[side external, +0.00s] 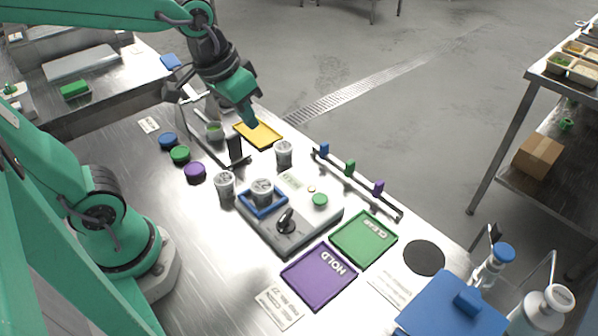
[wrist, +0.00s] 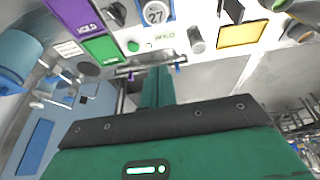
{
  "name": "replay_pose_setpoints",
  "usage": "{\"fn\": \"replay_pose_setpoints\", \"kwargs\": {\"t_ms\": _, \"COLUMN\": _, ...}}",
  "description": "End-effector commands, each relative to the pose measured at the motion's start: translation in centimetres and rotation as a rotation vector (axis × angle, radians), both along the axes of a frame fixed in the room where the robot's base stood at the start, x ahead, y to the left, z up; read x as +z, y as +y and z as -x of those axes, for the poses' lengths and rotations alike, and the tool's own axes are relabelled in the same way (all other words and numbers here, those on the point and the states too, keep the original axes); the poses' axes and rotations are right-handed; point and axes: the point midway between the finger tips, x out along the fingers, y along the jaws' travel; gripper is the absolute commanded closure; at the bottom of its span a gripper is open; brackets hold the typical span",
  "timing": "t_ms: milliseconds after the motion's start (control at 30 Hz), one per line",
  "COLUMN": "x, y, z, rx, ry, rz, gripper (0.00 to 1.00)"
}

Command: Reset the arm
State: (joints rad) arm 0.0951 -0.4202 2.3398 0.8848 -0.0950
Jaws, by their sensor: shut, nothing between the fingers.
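My gripper (side external: 252,122) is raised above the far part of the steel table, over the near side of the yellow tray (side external: 262,135). In the wrist view my gripper (wrist: 157,70) shows two green fingers together, with nothing between them. A grey scale (side external: 262,235) stands mid-table with a lidded cup (side external: 262,190) in a blue square frame on top. Other cups stand beside it, one (side external: 224,184) to the left and one (side external: 284,152) behind. None touches the gripper.
A purple HOLD tray (side external: 318,277) and a green tray (side external: 363,241) lie in front right. A rail (side external: 360,185) with coloured clips runs along the far edge. Blue, green and purple lids (side external: 180,155) lie left. A blue box (side external: 450,305) and bottles stand front right.

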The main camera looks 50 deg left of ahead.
Motion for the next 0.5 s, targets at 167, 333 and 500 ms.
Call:
{"fn": "replay_pose_setpoints", "kwargs": {"t_ms": 167, "x": 1.0, "y": 1.3, "z": 2.5, "rx": 0.004, "ry": -0.068, "rz": -0.009, "gripper": 1.00}}
{"fn": "replay_pose_setpoints", "kwargs": {"t_ms": 333, "x": 1.5, "y": 2.2, "z": 4.4, "rx": 0.007, "ry": -0.120, "rz": -0.021, "gripper": 1.00}}
{"fn": "replay_pose_setpoints", "kwargs": {"t_ms": 500, "x": 1.6, "y": 2.6, "z": 5.6, "rx": 0.009, "ry": -0.149, "rz": -0.029, "gripper": 1.00}}
